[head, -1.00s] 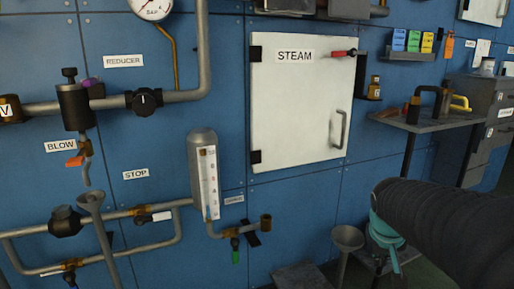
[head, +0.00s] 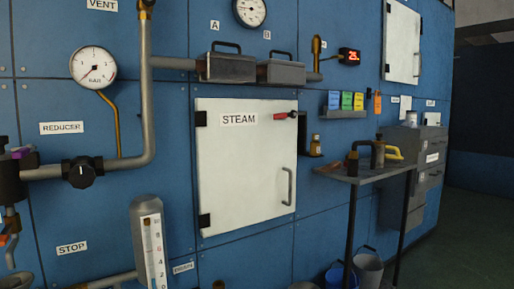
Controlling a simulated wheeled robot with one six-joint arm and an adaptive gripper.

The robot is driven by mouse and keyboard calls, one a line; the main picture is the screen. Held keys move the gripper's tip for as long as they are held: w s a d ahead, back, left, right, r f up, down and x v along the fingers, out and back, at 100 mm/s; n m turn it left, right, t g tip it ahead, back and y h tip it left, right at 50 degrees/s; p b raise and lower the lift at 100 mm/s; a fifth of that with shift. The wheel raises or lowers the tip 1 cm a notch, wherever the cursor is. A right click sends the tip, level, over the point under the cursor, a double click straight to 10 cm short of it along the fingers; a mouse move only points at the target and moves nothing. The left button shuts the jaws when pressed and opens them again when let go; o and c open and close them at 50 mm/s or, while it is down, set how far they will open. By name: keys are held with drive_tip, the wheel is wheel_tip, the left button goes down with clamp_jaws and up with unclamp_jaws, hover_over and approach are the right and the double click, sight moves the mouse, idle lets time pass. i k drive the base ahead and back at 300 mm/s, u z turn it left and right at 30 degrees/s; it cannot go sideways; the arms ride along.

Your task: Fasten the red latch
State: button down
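The red latch (head: 285,115) is a small red-gripped lever at the upper right edge of the white STEAM door (head: 245,190). It lies about level, with its red part over the door and its right end by a dark fitting at the door's edge. The door looks closed against the blue wall; whether the latch is engaged is too small to tell. The door has a grey pull handle (head: 288,187) on its right side and dark hinges on its left. My gripper is not in view.
A small table (head: 365,173) with a pipe piece stands to the right of the door, with buckets (head: 368,271) on the floor below it. A small bottle (head: 315,145) sits on a bracket beside the latch. Pipes and a glass gauge (head: 152,240) stand out at the left.

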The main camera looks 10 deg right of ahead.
sight(293, 114)
drive_tip(key=k, duration=0.65)
drive_tip(key=z, duration=0.4)
drive_tip(key=i, duration=0.4)
drive_tip(key=z, duration=0.55)
drive_tip(key=i, duration=1.1)
drive_tip(key=u, duration=0.6)
